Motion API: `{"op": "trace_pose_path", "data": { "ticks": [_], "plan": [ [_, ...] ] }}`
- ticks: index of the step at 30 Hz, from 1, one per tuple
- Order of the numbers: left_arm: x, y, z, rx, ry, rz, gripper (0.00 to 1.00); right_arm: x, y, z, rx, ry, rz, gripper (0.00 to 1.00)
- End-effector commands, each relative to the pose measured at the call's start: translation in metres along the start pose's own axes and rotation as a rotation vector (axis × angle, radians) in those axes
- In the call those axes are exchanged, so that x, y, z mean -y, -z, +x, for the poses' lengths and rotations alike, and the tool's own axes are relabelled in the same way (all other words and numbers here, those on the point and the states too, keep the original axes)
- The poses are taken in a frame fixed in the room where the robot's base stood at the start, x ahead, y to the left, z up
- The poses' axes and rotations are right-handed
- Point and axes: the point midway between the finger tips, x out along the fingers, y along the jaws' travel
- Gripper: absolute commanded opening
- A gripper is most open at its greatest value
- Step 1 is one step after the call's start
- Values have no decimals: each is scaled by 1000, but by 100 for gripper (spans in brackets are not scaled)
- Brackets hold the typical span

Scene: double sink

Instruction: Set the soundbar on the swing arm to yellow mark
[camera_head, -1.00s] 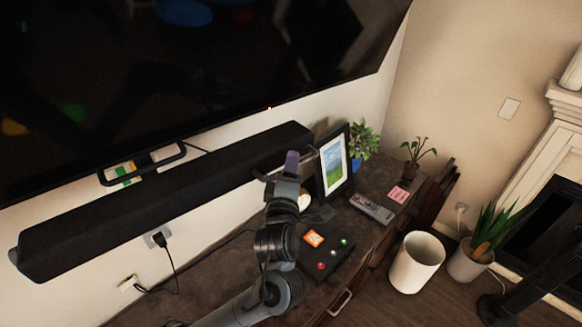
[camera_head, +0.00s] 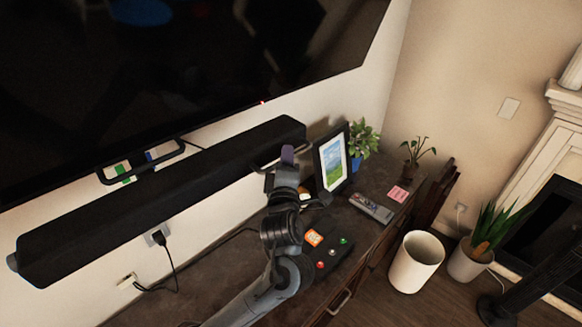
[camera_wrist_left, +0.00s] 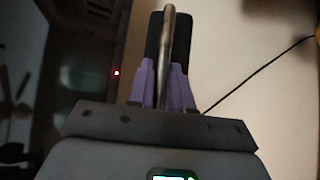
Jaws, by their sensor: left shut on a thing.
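The long black soundbar (camera_head: 150,205) hangs under the wall-mounted TV (camera_head: 190,70), running from lower left to upper right. A black loop bracket (camera_head: 172,152) rises from its top. Behind the loop, on the wall, are a green mark (camera_head: 122,172) with pale, possibly yellowish patches beside it, and a blue mark (camera_head: 150,157). My left gripper (camera_head: 287,157) is at the soundbar's right end. In the left wrist view its purple fingers (camera_wrist_left: 165,85) are shut on a metal handle bar (camera_wrist_left: 167,45), with the dark soundbar end behind. My right gripper is not in view.
Below stands a dark cabinet top (camera_head: 215,265) with a picture frame (camera_head: 331,160), a remote (camera_head: 371,208), a button box (camera_head: 328,255) and plants. A power plug (camera_head: 160,240) and cable hang under the soundbar. A white bin (camera_head: 416,262) stands on the floor.

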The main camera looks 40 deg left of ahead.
Motion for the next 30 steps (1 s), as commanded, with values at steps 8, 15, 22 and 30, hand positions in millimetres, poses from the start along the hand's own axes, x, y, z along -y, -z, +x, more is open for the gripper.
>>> {"op": "trace_pose_path", "data": {
  "ticks": [8,15,22,30],
  "plan": [
    [3,-1,0,1,5,3,25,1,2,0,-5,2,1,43],
    [2,-1,0,2,4,2,39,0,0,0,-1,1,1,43],
    [3,-1,-5,3,4,0,39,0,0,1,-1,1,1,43],
    [4,-2,-41,5,5,-3,39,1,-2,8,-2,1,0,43]
  ]
}}
